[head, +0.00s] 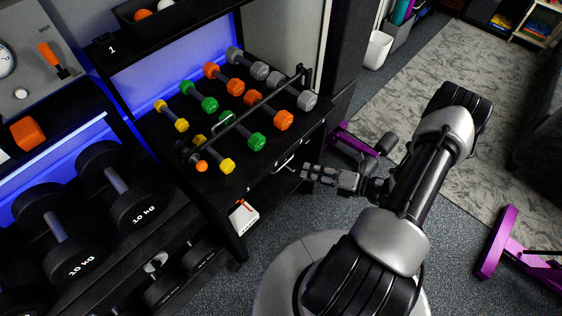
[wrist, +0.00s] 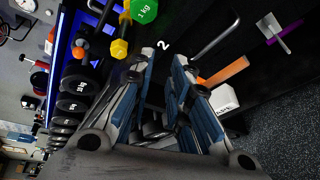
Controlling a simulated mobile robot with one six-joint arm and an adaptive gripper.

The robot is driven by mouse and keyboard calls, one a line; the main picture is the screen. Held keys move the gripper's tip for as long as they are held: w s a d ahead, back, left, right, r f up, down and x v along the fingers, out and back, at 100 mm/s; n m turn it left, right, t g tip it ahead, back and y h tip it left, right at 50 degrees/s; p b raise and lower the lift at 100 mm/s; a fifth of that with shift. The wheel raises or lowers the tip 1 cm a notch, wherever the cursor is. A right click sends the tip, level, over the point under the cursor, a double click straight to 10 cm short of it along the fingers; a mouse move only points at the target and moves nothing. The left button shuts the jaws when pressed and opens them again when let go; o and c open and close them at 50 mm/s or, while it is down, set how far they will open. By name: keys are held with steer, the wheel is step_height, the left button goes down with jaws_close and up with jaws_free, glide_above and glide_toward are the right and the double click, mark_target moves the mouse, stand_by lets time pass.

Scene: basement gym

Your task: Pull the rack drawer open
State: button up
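The black rack (head: 222,195) holds several dumbbells on its top shelf. A silver bar handle (head: 284,163) is on its dark front, below the dumbbells; it also shows in the wrist view (wrist: 217,40), right of the fingers. The drawer front is dark and its seams are hard to make out; it looks closed. A white "2" is on this front in the wrist view. My gripper (head: 305,172) is in front of the rack, close to the handle's right end. In the wrist view my gripper (wrist: 165,58) has its fingers apart with nothing between them. The handle is outside them.
Large black dumbbells (head: 118,185) stand at left. A purple-framed gym piece (head: 352,140) is just behind my gripper. Speckled floor before the rack is clear.

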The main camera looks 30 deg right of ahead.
step_height(320, 180, down, 7)
steer(key=s+d+m+t+h, duration=0.2)
steer(key=s+m+h, duration=0.1)
steer(key=m, duration=0.4)
steer(key=b, duration=0.3)
glide_toward(282, 165)
steer(key=shift+m+h, duration=0.3)
steer(key=shift+h, duration=0.1)
steer(key=x, duration=1)
steer(key=shift+a+f, duration=0.15)
steer(key=shift+a, duration=0.15)
steer(key=shift+s, duration=0.1)
steer(key=shift+c, duration=0.2)
jaws_close()
